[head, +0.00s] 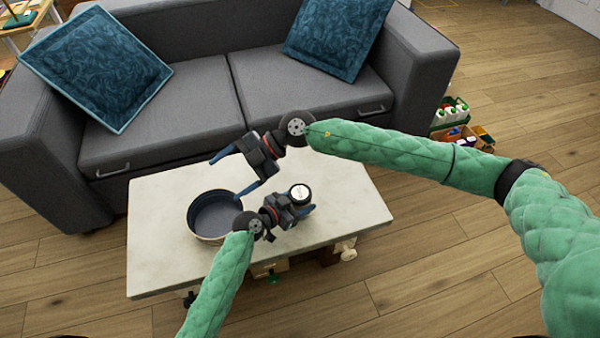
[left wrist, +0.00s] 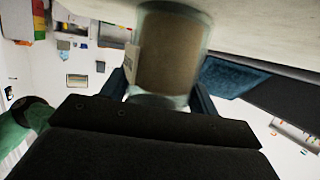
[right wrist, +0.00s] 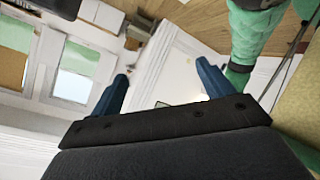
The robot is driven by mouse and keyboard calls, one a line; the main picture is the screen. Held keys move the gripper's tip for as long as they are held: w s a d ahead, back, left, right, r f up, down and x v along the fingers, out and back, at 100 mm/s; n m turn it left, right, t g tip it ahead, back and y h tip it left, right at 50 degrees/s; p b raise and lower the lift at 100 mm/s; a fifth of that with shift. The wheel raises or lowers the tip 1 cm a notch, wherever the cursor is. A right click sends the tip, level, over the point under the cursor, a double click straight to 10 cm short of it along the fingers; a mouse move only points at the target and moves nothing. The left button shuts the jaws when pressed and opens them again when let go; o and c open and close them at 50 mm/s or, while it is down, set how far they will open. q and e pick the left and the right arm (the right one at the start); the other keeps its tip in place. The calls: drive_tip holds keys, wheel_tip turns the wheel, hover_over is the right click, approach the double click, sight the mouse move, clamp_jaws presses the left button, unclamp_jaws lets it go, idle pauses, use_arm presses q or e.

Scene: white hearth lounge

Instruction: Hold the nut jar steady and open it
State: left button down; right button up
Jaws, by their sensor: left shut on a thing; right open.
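In the left wrist view the clear jar (left wrist: 167,58) shows brown contents and part of a pale label. My left gripper (head: 299,207) is shut around the jar's body, one blue finger on each side. My right gripper (head: 225,181) is open and empty, left of the jar and above the table near the round container. In the right wrist view its fingers (right wrist: 163,88) are spread with nothing between them.
A round, dark-lined container (head: 214,216) stands on the table (head: 160,272), left of the jar. The table's right end is clear. A grey sofa (head: 185,95) with blue cushions (head: 97,70) stands close behind. Boxes of goods (head: 465,138) sit on the floor at right.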

drive_tip(key=w+a+r+m+t+y, duration=0.3)
drive_tip(key=w+r+m+t+y, duration=0.35)
drive_tip(key=r+m, duration=0.3)
drive_tip(key=w+d+f+m+t+h, duration=0.3)
drive_tip(key=w+m+t+h, duration=0.3)
drive_tip(key=w+m, duration=0.6)
drive_tip(key=m+g+h, duration=0.7)
drive_tip(key=m+h, duration=0.3)
drive_tip(key=h, duration=0.2)
hover_over(300, 192)
drive_tip(key=f, duration=1.5)
drive_tip(key=shift+w+a, duration=0.35)
drive_tip(key=shift+s+d+f, duration=0.15)
drive_tip(key=shift+s+d, duration=0.2)
drive_tip(key=shift+s, duration=0.05)
drive_tip(key=shift+f, duration=3.85)
